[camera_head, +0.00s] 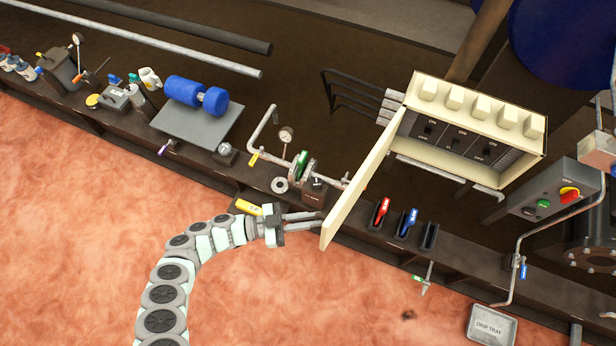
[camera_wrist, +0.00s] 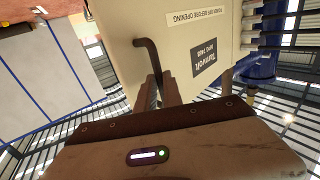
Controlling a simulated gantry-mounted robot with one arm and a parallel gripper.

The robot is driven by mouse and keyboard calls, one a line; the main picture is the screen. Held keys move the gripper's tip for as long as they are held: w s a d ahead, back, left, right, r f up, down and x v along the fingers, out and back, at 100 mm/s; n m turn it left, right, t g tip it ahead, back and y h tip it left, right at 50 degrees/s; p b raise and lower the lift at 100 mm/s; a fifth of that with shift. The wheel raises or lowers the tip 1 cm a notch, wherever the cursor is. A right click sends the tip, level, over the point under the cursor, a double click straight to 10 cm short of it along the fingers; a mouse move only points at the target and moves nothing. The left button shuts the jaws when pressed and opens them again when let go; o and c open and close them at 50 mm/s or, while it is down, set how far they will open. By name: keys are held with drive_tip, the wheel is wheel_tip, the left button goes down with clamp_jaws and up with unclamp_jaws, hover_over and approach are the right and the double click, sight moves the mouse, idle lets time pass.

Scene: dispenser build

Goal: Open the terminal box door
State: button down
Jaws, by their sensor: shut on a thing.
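The cream terminal box (camera_head: 535,160) is at the upper right in the head view. Its door (camera_head: 362,180) is swung well out from the box's left side, so the row of dark switches (camera_head: 455,137) inside is in plain sight. My gripper (camera_head: 318,217) is at the free lower end of the door, on its outer face. In the wrist view, my gripper (camera_wrist: 166,88) is shut on the bent brown door handle (camera_wrist: 148,58). The door's outer face (camera_wrist: 120,20) with a dark label fills the upper middle there. The handle is hidden in the head view.
Red (camera_head: 381,212) and blue (camera_head: 408,222) handled tools stand in holders just right of the door. A gauge and pipework (camera_head: 286,135) lie to its left. A push-button panel (camera_head: 555,190) and a drip tray (camera_head: 491,326) are at the right.

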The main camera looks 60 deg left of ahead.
drive_tip(key=shift+a, duration=0.25)
drive_tip(key=shift+w, duration=0.1)
drive_tip(key=c, duration=1.9)
unclamp_jaws()
drive_tip(key=shift+c, duration=0.2)
drive_tip(key=o, duration=0.3)
drive_tip(key=shift+w+r, duration=0.1)
drive_tip(key=shift+w, duration=0.3)
drive_tip(key=shift+o, duration=0.7)
drive_tip(key=shift+s, duration=0.15)
